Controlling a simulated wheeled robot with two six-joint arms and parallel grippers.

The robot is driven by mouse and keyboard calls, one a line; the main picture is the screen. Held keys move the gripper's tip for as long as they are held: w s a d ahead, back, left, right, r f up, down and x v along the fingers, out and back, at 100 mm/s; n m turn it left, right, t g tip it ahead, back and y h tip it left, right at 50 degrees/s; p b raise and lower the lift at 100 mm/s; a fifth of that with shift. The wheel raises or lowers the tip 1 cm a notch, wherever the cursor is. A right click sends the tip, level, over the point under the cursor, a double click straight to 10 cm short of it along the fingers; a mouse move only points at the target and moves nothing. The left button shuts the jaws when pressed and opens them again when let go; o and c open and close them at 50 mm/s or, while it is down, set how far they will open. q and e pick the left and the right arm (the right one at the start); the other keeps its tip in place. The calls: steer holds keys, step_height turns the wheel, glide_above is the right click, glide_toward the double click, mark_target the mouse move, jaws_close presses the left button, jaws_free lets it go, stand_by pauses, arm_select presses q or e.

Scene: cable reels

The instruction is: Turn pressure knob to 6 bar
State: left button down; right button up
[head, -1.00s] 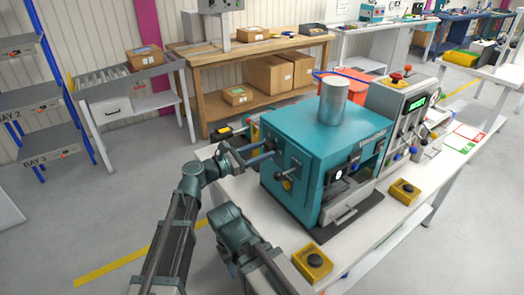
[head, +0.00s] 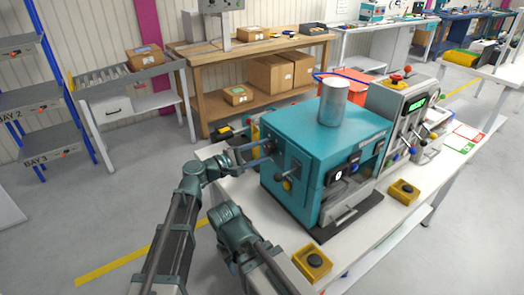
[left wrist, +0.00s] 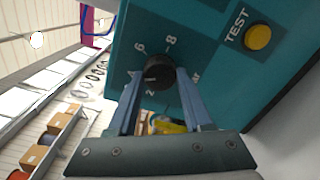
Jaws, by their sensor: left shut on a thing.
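The pressure knob (left wrist: 158,72) is a black round knob on the side panel of the teal machine (head: 320,128). In the left wrist view, printed numbers 2, 6 and 8 show around it. A pale mark shows on the knob face, but I cannot tell surely which number it points to. My left gripper (head: 268,153) is at this side panel, its two blue fingers shut on the knob from either side; the fingers also show in the left wrist view (left wrist: 158,82). The fingers hide part of the scale. My right gripper is not in view.
A metal cylinder (head: 333,101) stands on top. Yellow button boxes (head: 313,262) lie on the white bench in front.

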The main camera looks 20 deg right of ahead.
arm_select(q)
steer(key=m, duration=0.5)
steer(key=shift+s, duration=0.1)
steer(key=m, duration=0.5)
steer(key=shift+m+t, duration=0.3)
stand_by(0.4)
steer(key=shift+c, duration=1.6)
jaws_free()
steer(key=shift+r, duration=0.1)
steer(key=v, duration=1.3)
steer(key=shift+s+a+p, duration=0.15)
steer(key=shift+a+p, duration=0.15)
steer(key=shift+a, duration=0.1)
